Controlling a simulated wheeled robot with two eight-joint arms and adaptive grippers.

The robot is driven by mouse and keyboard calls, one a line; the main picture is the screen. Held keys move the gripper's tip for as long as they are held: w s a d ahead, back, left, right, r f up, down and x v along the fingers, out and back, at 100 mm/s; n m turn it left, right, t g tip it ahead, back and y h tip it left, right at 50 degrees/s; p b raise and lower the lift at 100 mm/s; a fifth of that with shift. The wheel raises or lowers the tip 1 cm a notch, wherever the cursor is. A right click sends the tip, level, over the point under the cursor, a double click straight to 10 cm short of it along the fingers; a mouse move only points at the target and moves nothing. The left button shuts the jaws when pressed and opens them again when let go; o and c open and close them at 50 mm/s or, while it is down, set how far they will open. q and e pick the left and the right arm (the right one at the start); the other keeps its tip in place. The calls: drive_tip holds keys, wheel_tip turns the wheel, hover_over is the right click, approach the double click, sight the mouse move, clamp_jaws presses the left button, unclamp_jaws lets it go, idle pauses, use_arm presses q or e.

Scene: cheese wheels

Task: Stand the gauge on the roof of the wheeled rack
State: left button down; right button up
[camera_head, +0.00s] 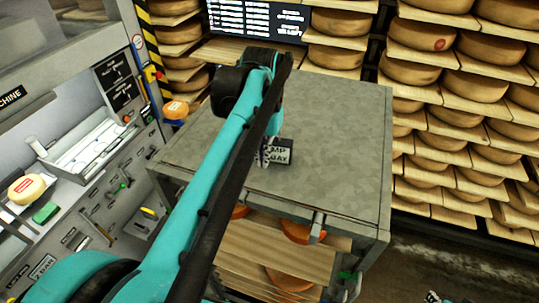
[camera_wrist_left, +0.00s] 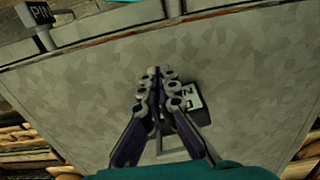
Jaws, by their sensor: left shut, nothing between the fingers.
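A small dark block with a white label ending in "MP BAY" (camera_head: 280,152), which looks like the gauge, stands on the grey roof of the wheeled rack (camera_head: 335,120). Its label is partly hidden by my left gripper (camera_head: 264,154). In the left wrist view the block (camera_wrist_left: 194,97) shows beside and partly behind the fingers. My left gripper (camera_wrist_left: 163,80) is shut and empty, close to the block; I cannot tell whether they touch. At the lower right edge of the head view, metal tips, likely my right gripper (camera_head: 433,297), barely show.
Cheese wheels fill shelves (camera_head: 460,85) behind and to the right. A machine panel (camera_head: 80,150) with a cheese wheel (camera_head: 27,188) and a green block (camera_head: 45,213) stands at the left. The rack roof is otherwise largely clear. A dark screen (camera_head: 255,20) hangs behind.

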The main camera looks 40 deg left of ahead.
sight(272, 161)
use_arm(q)
drive_tip(key=f, duration=0.4)
drive_tip(key=shift+w, duration=0.4)
drive_tip(key=shift+w+a+p, duration=0.15)
drive_tip(key=shift+w+p, duration=0.2)
drive_tip(key=shift+w, duration=0.15)
drive_tip(key=shift+w+a, duration=0.3)
drive_tip(key=shift+w, duration=0.35)
drive_tip(key=shift+w+a+f, duration=0.1)
drive_tip(key=shift+w+a, duration=0.05)
drive_tip(key=shift+w, duration=0.5)
use_arm(e)
drive_tip(key=shift+w+r, duration=0.2)
drive_tip(key=shift+r, duration=0.4)
use_arm(q)
drive_tip(key=shift+s, duration=0.15)
use_arm(e)
drive_tip(key=shift+s, duration=0.15)
use_arm(q)
drive_tip(key=shift+w+a, duration=0.25)
drive_tip(key=shift+w, duration=0.55)
drive_tip(key=shift+w+a, duration=0.1)
drive_tip(key=shift+w, duration=0.35)
use_arm(e)
drive_tip(key=shift+w+f, duration=0.2)
